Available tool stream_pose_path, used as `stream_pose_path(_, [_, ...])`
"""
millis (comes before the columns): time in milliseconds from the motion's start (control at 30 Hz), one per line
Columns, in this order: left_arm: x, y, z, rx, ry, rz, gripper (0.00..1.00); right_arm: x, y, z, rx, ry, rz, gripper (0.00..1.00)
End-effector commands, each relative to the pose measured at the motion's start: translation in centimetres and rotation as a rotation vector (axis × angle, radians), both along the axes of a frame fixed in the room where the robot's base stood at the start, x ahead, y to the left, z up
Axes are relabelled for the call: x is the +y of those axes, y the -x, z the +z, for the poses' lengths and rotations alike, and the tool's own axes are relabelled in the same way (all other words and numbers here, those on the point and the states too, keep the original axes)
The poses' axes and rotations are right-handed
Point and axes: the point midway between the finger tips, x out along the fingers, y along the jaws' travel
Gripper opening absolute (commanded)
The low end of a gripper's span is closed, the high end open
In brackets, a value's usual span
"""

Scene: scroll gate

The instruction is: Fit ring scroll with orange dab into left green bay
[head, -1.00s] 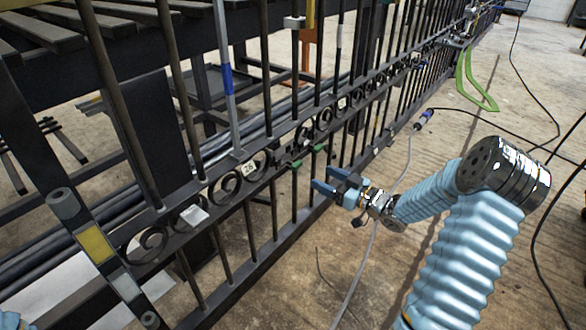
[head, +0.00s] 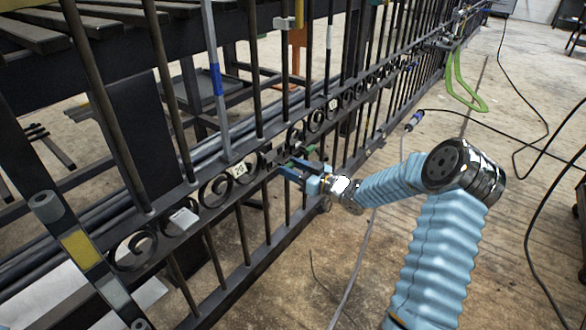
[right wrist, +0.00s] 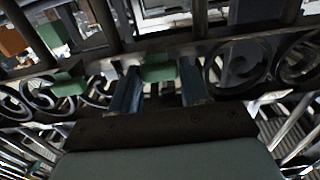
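The black gate's scroll band (head: 215,192) runs diagonally across the head view, with several curled scrolls in it. Green pieces sit on the band near my right gripper (head: 293,168); one shows in the head view (head: 309,151). In the right wrist view, one green piece (right wrist: 159,68) lies between and beyond the two blue fingers, and another (right wrist: 68,86) lies to their left. The right gripper's fingers are apart at the band, with nothing visibly clamped. I cannot make out a ring scroll with an orange dab. My left gripper is not in view.
A scroll (right wrist: 233,72) sits right of the fingers in the wrist view. Upright bars (head: 217,80) stand above and below the band. A numbered tag (head: 239,170) and a white block (head: 183,219) are on it. Cables cross the open floor (head: 480,160) at right.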

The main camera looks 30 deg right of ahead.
Motion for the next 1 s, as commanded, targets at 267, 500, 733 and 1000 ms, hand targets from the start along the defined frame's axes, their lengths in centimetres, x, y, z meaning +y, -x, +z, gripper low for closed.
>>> stream_pose_path(267, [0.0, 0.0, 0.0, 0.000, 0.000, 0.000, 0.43, 0.0, 0.0, 0.0, 0.000, 0.000, 0.000, 0.02])
stream_pose_path(500, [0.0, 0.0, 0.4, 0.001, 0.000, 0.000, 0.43, -0.4, 0.8, 0.1, 0.001, 0.002, -0.001, 0.00])
stream_pose_path(733, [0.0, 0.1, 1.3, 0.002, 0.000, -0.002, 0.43, -1.9, 4.4, 0.1, 0.002, 0.001, -0.001, 0.00])
stream_pose_path(1000, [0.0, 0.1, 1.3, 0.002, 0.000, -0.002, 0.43, -2.0, 5.0, 0.0, 0.001, 0.000, 0.001, 0.00])
